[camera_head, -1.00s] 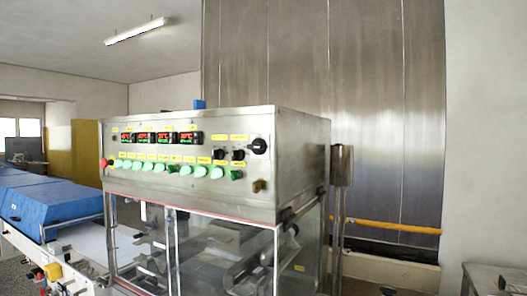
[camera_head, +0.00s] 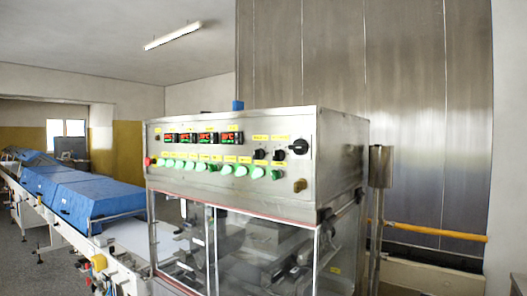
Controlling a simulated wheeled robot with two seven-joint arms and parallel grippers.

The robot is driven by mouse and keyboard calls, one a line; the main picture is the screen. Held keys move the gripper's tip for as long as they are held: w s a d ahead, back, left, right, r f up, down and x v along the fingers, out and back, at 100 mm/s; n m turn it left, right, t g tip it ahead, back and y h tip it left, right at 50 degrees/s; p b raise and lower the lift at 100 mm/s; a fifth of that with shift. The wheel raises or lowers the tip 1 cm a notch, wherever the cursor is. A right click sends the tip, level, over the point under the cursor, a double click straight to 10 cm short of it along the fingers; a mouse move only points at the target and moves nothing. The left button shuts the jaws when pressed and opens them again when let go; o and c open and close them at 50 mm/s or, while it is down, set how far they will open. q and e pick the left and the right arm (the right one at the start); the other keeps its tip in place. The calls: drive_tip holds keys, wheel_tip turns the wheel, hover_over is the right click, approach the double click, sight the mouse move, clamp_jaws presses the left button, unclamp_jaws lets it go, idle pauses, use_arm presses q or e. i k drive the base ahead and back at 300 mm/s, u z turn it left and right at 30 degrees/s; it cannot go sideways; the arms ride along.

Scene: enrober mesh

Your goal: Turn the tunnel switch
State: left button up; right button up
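The steel control box (camera_head: 330,150) of the enrober stands in the middle of the head view. Its front panel carries several black rotary switches: a large one (camera_head: 299,146) at the upper right and two smaller ones, the left (camera_head: 259,154) and the right (camera_head: 279,154). Yellow labels sit by them but are too small to read, so I cannot tell which is the tunnel switch. A row of green buttons (camera_head: 201,166) and a red button (camera_head: 149,161) lie lower on the panel. Neither of my grippers is in view.
Clear panels (camera_head: 240,250) enclose the machine below the box. A conveyor with blue covers (camera_head: 95,197) runs off to the left. A steel post (camera_head: 379,170) stands to the right, before a metal wall (camera_head: 425,110) with a yellow pipe (camera_head: 430,231). Grey floor (camera_head: 35,265) shows at lower left.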

sight(275, 175)
drive_tip(key=k, duration=0.35)
drive_tip(key=u, duration=0.8)
drive_tip(key=i, duration=1.15)
drive_tip(key=z, duration=0.4)
